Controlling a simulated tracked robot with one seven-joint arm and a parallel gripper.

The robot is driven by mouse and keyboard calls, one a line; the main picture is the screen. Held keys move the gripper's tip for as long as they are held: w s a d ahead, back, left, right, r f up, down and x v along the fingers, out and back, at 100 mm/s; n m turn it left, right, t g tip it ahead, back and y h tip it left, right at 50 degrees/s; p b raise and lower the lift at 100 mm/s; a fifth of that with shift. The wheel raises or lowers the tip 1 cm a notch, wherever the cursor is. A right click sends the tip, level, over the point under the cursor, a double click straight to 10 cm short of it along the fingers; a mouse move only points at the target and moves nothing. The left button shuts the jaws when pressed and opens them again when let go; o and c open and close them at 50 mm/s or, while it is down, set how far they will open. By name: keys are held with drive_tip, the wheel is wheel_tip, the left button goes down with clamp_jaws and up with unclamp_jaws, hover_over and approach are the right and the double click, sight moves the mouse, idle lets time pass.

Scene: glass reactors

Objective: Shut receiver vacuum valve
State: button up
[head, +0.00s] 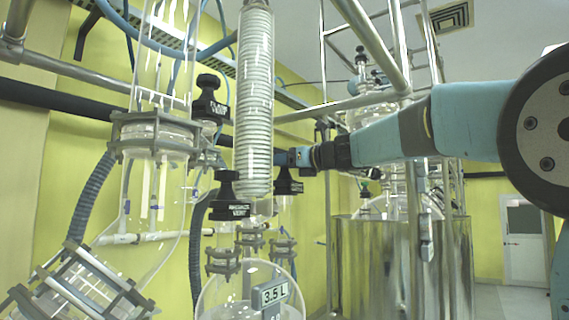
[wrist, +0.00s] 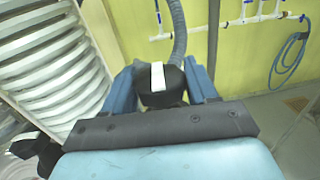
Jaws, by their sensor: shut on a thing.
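In the wrist view, my gripper (wrist: 161,92) has its two blue fingers on either side of a black valve knob with a white stripe on top (wrist: 159,75), shut on it. In the head view, my gripper (head: 284,157) reaches in from the right, just right of the coiled glass condenser (head: 254,95). A black valve part (head: 289,186) shows just below my fingers; the held knob is largely hidden there. I cannot read a label confirming which valve it is.
Other black valves with labels stand left of my gripper, one higher (head: 208,84) and one lower (head: 229,182). A round glass vessel marked 3.5 L (head: 240,290) is below. A glass column (head: 160,135) stands left, and a metal-clad vessel (head: 375,265) right.

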drive_tip(key=shift+m+t+h, duration=2.1)
drive_tip(key=shift+m+h, duration=0.1)
drive_tip(key=shift+h, duration=0.6)
drive_tip(key=o, duration=0.7)
drive_tip(key=shift+o, duration=0.2)
drive_tip(key=shift+y, duration=0.3)
drive_tip(key=n+g+y, duration=0.4)
drive_tip(key=y, duration=0.1)
drive_tip(key=shift+w+d+n+g, duration=0.1)
drive_tip(key=shift+n+g, duration=0.2)
drive_tip(key=shift+n, duration=0.1)
drive_tip(key=shift+n+g+y, duration=1.7)
drive_tip(key=shift+n+g, duration=0.2)
drive_tip(key=shift+g, duration=0.6)
